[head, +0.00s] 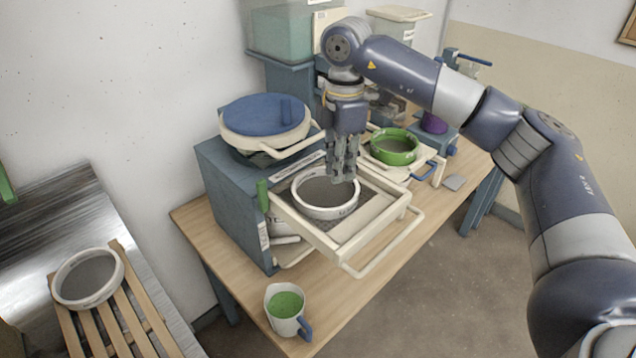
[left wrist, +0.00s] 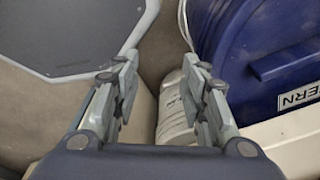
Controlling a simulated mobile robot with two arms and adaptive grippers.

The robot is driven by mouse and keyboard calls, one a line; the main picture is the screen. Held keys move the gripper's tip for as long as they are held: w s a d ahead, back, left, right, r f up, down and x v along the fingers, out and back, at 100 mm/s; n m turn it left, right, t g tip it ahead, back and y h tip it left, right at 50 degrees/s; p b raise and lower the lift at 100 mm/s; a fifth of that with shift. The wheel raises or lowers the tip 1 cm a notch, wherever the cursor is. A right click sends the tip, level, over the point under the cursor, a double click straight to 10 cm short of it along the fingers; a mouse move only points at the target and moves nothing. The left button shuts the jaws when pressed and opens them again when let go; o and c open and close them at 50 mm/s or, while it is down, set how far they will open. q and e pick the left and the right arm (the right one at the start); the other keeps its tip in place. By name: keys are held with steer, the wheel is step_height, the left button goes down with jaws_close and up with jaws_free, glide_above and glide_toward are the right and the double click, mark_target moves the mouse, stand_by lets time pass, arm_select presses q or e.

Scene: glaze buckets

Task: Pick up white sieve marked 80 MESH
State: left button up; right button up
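A white round sieve (head: 325,193) with a grey mesh sits in the pulled-out cream drawer frame (head: 376,225) of the blue-grey cabinet. Small dark marking shows on its near side, too small to read. A second white sieve (head: 87,278) lies on a wooden slatted rack at the lower left; I see no readable mark on it. My right gripper (head: 343,178) points down over the far right rim of the drawer sieve; I cannot tell whether its fingers touch or grip the rim. My left gripper (left wrist: 158,68) is open and empty in the left wrist view, and out of the head view.
A blue-lidded white bucket (head: 264,116) stands on the cabinet. A green ring sieve (head: 394,147) sits behind at the right. A cup of green glaze (head: 286,307) stands near the table's front edge. A blue object (left wrist: 262,45) lies beside my left gripper.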

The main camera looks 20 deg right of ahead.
mark_target(338, 206)
steer(key=f, duration=0.2)
steer(key=s+f+p, duration=0.1)
steer(key=shift+s+f, duration=0.2)
steer(key=shift+f, duration=0.2)
steer(key=shift+w+f+p, duration=0.15)
steer(key=shift+f+p, duration=0.1)
steer(key=shift+p, duration=0.05)
steer(key=f+p, duration=0.1)
steer(key=f, duration=0.1)
steer(key=f+p, duration=0.1)
steer(key=f, duration=0.1)
steer(key=shift+w+a+p, duration=0.1)
steer(key=shift+a+p, duration=0.15)
steer(key=shift+p, duration=0.05)
steer(key=shift+f, duration=0.5)
jaws_close()
arm_select(q)
steer(key=s+r, duration=0.4)
steer(key=shift+s+r, duration=0.2)
steer(key=shift+s, duration=0.05)
